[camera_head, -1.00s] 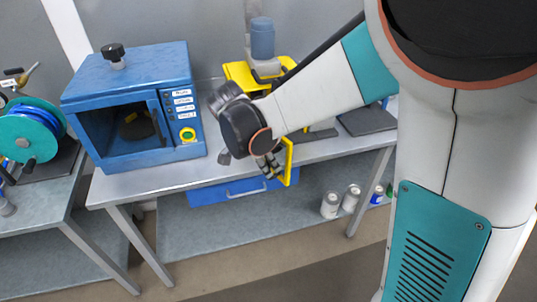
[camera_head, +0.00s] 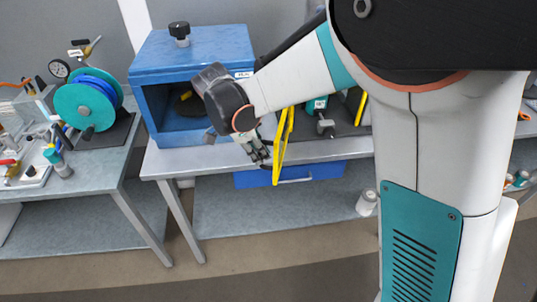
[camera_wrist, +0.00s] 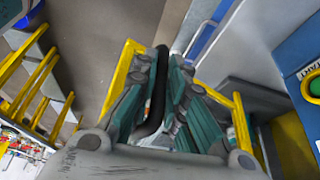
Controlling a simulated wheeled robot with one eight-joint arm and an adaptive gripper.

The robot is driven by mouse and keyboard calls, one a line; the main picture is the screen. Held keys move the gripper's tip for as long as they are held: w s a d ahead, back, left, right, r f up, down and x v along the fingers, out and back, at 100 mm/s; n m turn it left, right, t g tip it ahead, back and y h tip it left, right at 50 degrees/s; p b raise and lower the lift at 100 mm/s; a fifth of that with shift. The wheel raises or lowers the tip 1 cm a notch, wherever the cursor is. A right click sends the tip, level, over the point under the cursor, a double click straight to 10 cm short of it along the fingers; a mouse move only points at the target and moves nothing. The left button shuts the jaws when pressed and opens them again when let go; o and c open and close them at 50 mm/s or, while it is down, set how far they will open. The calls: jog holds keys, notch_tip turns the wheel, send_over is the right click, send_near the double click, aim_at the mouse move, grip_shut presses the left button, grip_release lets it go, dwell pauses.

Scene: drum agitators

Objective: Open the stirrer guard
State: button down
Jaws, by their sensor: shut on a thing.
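The stirrer guard shows as a yellow frame (camera_head: 283,147) at the bench's front edge, seen nearly edge-on in the head view. It stands out from the teal and grey stirrer parts (camera_head: 318,107), which are partly hidden behind my arm. My gripper (camera_head: 260,154) is just left of the frame. In the wrist view, my gripper (camera_wrist: 163,68) is shut on a black bar (camera_wrist: 155,95), which looks like the guard's handle. Yellow guard bars (camera_wrist: 121,82) run on both sides of the fingers. The guard's hinge side is hidden.
A blue oven-like box (camera_head: 195,52) with an open front stands left of my gripper, close to it. A blue drawer (camera_head: 310,173) is under the bench. A second bench with a teal reel (camera_head: 84,107) stands further left. The floor in front is clear.

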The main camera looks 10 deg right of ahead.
jog(key=shift+w+a, duration=0.3)
jog(key=shift+a, duration=0.1)
jog(key=c, duration=1.7)
grip_release()
jog(key=shift+w+d, duration=0.1)
jog(key=shift+o, duration=0.2)
jog(key=v, duration=1.2)
